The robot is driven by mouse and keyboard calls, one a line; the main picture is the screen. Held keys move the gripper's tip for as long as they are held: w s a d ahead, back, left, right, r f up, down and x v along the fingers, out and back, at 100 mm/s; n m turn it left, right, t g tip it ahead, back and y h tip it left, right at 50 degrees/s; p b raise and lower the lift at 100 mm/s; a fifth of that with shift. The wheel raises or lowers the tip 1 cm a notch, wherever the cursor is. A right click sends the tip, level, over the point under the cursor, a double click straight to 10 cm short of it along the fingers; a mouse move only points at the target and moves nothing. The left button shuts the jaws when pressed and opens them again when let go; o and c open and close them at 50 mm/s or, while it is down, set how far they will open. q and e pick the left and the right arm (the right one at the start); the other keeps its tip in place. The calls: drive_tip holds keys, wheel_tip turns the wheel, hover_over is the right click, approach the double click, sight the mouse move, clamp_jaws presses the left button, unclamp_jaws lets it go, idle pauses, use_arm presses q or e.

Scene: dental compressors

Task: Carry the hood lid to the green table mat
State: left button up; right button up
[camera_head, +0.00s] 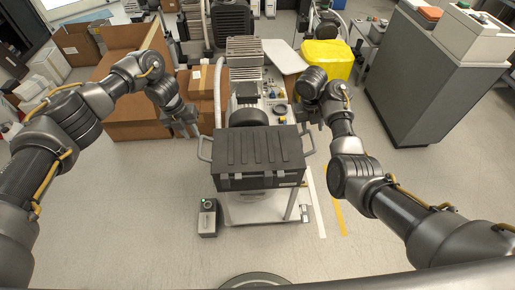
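The hood lid (258,150) is a dark grey ribbed box-like cover with a pale loop handle on each side. It sits level at the front of a compressor unit on a white stand (255,208). My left gripper (184,125) is just above and left of the lid's left handle (204,148); its fingers look apart, with nothing between them. My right gripper (308,115) is just above the lid's right handle (308,140); its fingers are too small and dark to tell their opening. I cannot make out a green table mat in this view.
Cardboard boxes (130,85) stand at back left. A yellow-covered bin (328,58) is behind my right arm. A grey cabinet (425,85) stands at right. A small dark device (208,217) is on the floor by the stand. Floor in front is mostly clear.

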sight(200, 145)
use_arm(q)
drive_tip(key=f, duration=0.3)
drive_tip(key=d+f, duration=0.1)
drive_tip(key=f, duration=0.3)
drive_tip(key=d+f, duration=0.1)
drive_tip(key=f, duration=0.2)
drive_tip(key=shift+w+d+f, duration=0.1)
drive_tip(key=shift+w+f, duration=0.1)
drive_tip(key=shift+f, duration=0.15)
use_arm(e)
drive_tip(key=x, duration=1.1)
drive_tip(key=shift+w, duration=0.1)
use_arm(q)
clamp_jaws()
use_arm(e)
drive_tip(key=c, duration=0.6)
clamp_jaws()
drive_tip(key=shift+r, duration=0.1)
